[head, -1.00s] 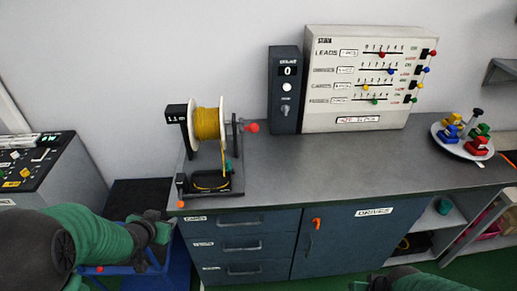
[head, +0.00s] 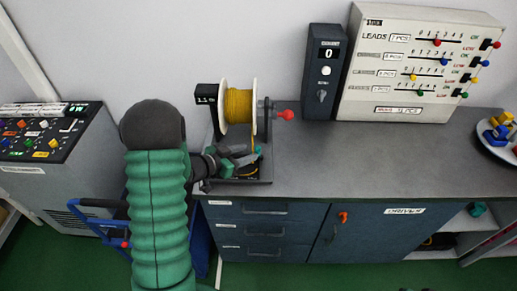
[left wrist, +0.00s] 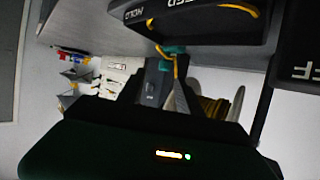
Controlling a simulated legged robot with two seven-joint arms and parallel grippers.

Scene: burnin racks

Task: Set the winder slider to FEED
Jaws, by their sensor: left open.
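The winder stands at the left end of the bench, with a spool of yellow wire (head: 238,106) between white flanges and a red crank knob (head: 285,115). My left gripper (head: 246,157) is open at the front of the winder, just over its dark base (head: 262,176), and covers much of that base. In the left wrist view a dark winder plate (left wrist: 205,32) with a HOLD label and another, partly cut-off label lies at the top, with yellow wire by it. I cannot pick out the slider's knob or its setting. My right gripper is out of view.
A dark box reading 0 (head: 325,75) and a white stock board (head: 425,65) with colored sliders stand behind. A plate of colored blocks (head: 495,140) is at right. A control console (head: 50,150) is at left. The middle bench top is clear.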

